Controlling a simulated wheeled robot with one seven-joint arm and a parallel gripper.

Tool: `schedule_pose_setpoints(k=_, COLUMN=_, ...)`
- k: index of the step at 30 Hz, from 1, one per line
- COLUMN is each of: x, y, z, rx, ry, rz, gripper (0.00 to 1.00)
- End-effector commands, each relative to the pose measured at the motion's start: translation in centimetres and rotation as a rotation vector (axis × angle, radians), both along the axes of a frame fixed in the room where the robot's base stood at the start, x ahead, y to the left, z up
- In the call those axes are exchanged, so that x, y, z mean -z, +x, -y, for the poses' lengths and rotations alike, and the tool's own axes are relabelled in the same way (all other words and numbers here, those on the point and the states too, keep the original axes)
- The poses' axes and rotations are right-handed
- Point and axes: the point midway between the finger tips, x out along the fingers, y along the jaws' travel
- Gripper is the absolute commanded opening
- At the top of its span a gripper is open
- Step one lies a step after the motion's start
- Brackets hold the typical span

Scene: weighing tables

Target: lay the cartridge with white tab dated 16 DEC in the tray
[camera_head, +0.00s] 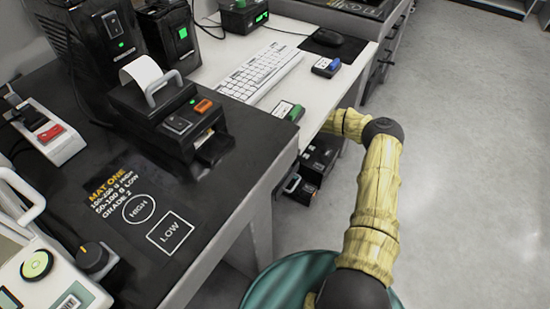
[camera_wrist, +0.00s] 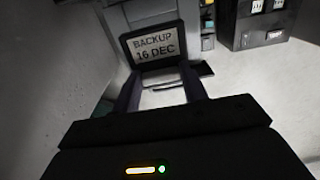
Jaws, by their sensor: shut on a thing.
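The cartridge (camera_wrist: 155,46) is dark, with a pale label reading BACKUP 16 DEC, at the upper middle of the wrist view. My gripper (camera_wrist: 160,78) is shut on it, with the dark fingers at its near end and the label beyond them. A white tab cannot be made out clearly. In the head view my arm reaches to the edge of the white desk, and my gripper and the held cartridge are hidden there. I cannot make out a tray for certain in either view.
Black units (camera_head: 319,157) stand low beside the desk. A dark device (camera_wrist: 258,24) is at the wrist view's upper right. Open floor lies right.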

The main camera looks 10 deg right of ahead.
Motion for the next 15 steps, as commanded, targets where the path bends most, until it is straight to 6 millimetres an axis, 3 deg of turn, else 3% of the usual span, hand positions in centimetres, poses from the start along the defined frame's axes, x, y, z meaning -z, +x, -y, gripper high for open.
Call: schedule_pose_setpoints(k=15, x=3.2, y=0.0, z=-0.1, rx=0.000, ry=0.001, rz=0.000, gripper=0.16)
